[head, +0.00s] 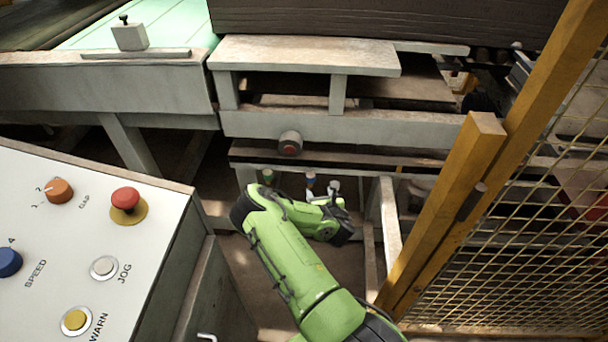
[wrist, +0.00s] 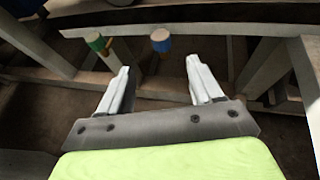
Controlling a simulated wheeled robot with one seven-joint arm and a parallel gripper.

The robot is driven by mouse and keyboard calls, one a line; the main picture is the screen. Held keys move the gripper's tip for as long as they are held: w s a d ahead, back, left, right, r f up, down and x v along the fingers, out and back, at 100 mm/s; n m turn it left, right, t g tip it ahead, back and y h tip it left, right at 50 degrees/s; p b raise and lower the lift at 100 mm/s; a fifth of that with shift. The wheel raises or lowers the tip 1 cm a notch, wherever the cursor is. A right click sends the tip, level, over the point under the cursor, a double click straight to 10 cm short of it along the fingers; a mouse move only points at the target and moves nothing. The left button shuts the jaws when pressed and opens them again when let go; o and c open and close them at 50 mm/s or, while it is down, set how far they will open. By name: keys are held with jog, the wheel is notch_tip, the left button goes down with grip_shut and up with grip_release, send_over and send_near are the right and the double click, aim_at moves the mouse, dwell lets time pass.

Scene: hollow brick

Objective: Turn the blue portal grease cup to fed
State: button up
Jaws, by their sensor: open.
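The blue portal grease cup (wrist: 161,41) has a blue body and a brown top in the wrist view. It shows small in the head view (head: 310,179), under the grey frame. My gripper (wrist: 158,66) is open and empty. In the wrist view the blue cup appears just beyond the gap between its two white fingers, not between them. In the head view my gripper (head: 323,190) is close to the blue cup, partly hidden by my green arm. I cannot read the cup's setting or any marking.
A green cup (wrist: 96,42) stands left of the blue one. Grey rails and legs surround the cups. A control panel (head: 90,240) with knobs and buttons stands at the left. A yellow post with mesh fence (head: 440,210) stands at the right.

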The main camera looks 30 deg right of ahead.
aim_at(311, 176)
jog(key=b+x, duration=0.6)
jog(key=x, duration=0.9)
jog(key=shift+w+d, duration=0.1)
